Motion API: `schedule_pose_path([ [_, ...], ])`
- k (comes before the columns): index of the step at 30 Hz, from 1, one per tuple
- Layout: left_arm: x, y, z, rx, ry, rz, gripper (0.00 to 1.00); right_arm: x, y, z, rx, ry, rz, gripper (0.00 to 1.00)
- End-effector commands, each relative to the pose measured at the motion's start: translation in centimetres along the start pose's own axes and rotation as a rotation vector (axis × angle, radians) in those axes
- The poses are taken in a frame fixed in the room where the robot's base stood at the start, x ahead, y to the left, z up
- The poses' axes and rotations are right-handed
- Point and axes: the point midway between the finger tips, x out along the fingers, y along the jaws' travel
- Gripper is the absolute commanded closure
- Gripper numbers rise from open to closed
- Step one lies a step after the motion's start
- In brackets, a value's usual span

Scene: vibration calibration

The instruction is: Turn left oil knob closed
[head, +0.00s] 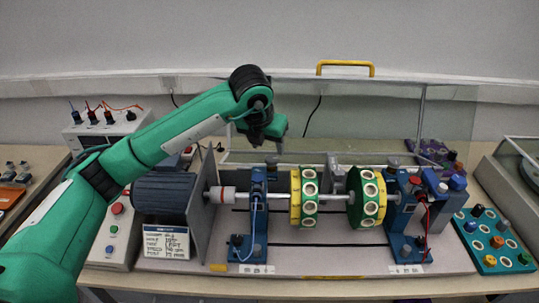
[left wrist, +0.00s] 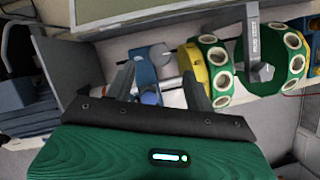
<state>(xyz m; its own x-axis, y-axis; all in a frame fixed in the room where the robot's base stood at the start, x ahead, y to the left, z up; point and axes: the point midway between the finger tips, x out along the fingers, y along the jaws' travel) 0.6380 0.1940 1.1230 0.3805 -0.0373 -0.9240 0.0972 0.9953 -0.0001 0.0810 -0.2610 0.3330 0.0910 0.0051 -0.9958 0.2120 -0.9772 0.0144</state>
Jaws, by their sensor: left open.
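The left blue bearing stand (head: 259,205) stands near the middle of the rig in the head view, with a small grey knob-like part (head: 271,161) at its top. My left gripper (head: 262,134) hangs above and behind that stand, apart from it. In the left wrist view my left gripper (left wrist: 158,88) is open, its two fingers spread, with the blue stand (left wrist: 142,70) showing between and beyond them. A rounded blue part (left wrist: 150,98) shows between the fingers; I cannot tell whether it is the oil knob. My right gripper is not in view.
Two green-and-yellow discs (head: 304,197) sit on the shaft to the right of the stand. A dark motor (head: 163,193) is at its left. A raised clear cover with a yellow handle (head: 345,65) stands behind. A teal board of knobs (head: 494,243) lies at the right.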

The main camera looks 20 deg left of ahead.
Motion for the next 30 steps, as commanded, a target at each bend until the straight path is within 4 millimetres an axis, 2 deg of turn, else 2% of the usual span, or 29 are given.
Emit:
schedule_pose_path([
  [6, -4.9, 0.0, 0.0, 0.001, -0.004, -0.001, 0.46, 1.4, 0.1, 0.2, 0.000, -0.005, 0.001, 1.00],
  [12, -7.7, 0.0, 0.0, 0.000, 0.000, 0.000, 0.46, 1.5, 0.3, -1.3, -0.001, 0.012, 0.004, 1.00],
  [19, -8.5, 0.0, -0.1, 0.000, 0.002, 0.001, 0.46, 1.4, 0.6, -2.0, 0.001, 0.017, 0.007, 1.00],
  [30, -8.5, 0.0, 0.0, 0.000, 0.001, 0.000, 0.46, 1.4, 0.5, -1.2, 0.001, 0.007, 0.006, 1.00],
])
